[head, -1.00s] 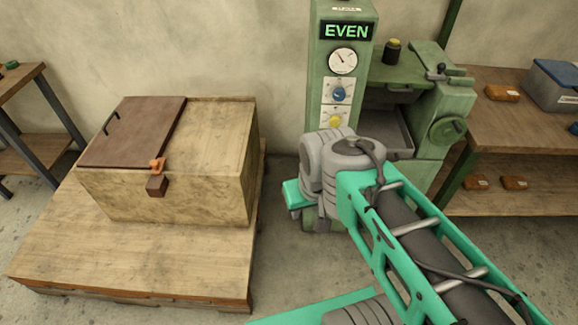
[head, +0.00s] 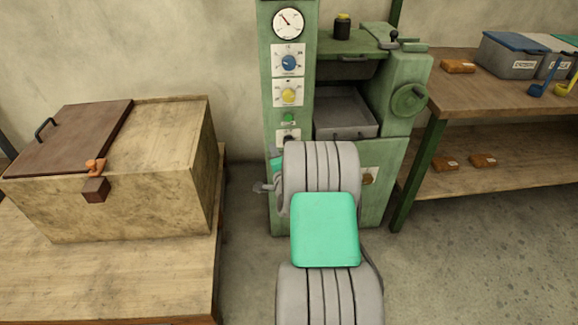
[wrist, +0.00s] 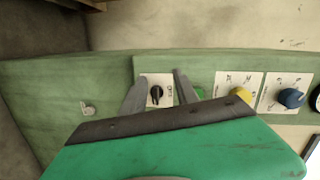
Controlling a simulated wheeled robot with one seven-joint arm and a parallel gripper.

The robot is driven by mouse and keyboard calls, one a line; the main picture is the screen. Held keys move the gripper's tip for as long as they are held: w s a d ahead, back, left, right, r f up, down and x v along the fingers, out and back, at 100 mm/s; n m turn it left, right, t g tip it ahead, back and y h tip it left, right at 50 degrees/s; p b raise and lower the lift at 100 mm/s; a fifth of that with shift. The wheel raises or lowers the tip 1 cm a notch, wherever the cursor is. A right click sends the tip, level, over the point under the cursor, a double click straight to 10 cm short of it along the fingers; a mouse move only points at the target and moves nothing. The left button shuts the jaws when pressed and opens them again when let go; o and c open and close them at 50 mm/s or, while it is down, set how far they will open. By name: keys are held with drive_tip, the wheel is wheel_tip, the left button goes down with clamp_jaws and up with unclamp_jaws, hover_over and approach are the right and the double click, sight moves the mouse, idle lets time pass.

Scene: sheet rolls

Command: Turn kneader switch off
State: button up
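The kneader (head: 268,150) is a green machine with a column of controls. A black rotary switch (wrist: 156,92) on a white plate shows in the wrist view; I take it as the kneader switch. Its label is too small to read. In the head view its plate (head: 288,134) shows just above my arm, partly covered. My gripper (wrist: 161,76) is open, its two grey fingers on either side of the black switch. A gap shows between the fingers and the knob, and I cannot tell how near they are in depth. In the head view my arm mostly hides the gripper.
Beside the switch are a green button (head: 289,118), a yellow knob (head: 289,96), a blue knob (head: 288,63) and a gauge (head: 288,23). A wooden chest (head: 130,215) stands left. A handwheel (head: 408,99) and workbench (head: 480,97) are right.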

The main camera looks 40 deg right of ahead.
drive_tip(key=s+d+f+m+h, duration=0.3)
drive_tip(key=d, duration=0.2)
drive_tip(key=b+x, duration=0.1)
drive_tip(key=x, duration=0.6)
drive_tip(key=shift+m, duration=0.3)
drive_tip(key=shift+w+a+r, duration=0.15)
clamp_jaws()
